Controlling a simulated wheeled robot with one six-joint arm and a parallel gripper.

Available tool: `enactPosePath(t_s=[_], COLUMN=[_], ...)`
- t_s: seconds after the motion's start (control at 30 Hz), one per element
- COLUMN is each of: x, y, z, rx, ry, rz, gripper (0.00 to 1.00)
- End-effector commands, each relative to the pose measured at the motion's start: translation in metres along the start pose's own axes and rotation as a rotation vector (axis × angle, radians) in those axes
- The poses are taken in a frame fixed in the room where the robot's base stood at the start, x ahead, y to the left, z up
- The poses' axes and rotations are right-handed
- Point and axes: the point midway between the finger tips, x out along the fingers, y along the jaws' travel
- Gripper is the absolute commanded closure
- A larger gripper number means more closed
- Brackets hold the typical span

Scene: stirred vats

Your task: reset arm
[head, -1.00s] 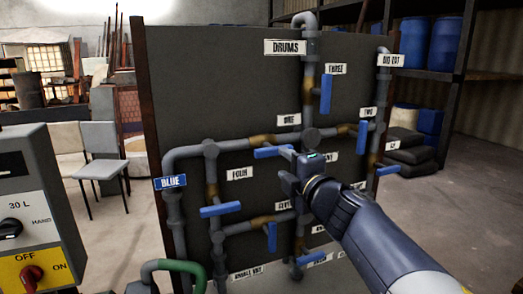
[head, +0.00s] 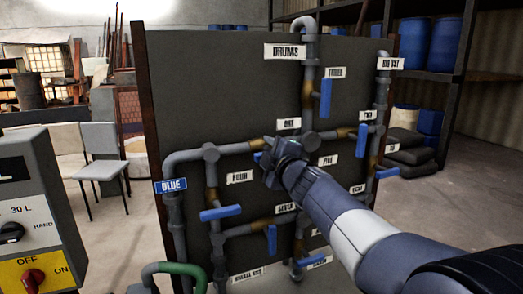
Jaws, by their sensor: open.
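My gripper (head: 268,160) is in front of the pipe panel (head: 235,75), close to the pipe junction under the label ONE (head: 288,124). Its jaws are open, and I see nothing held in them. The blue valve handle there (head: 257,157) is mostly hidden behind the gripper; only a small bit shows. My arm reaches in from the lower right and covers part of the panel's lower right.
Other blue handles stick out of the panel, under THREE (head: 325,98), at right (head: 362,140) and at lower left (head: 221,212). A control box (head: 40,215) stands at left. Chairs (head: 100,152) are behind it. The floor at right (head: 450,205) is clear.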

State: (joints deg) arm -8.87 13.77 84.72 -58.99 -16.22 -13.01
Motion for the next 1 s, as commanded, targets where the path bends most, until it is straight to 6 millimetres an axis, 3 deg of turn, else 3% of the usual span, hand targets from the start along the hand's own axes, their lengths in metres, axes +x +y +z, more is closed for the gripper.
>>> enactPosePath(t_s=[0.3,0.77,1.0], x=[0.0,-0.001,-0.007], y=[0.002,0.002,0.006], z=[0.001,0.001,0.013], rx=[0.189,0.205,0.204], ry=[-0.001,-0.002,-0.027], rz=[-0.001,0.0,0.004], gripper=[0.59,0.59,0.59])
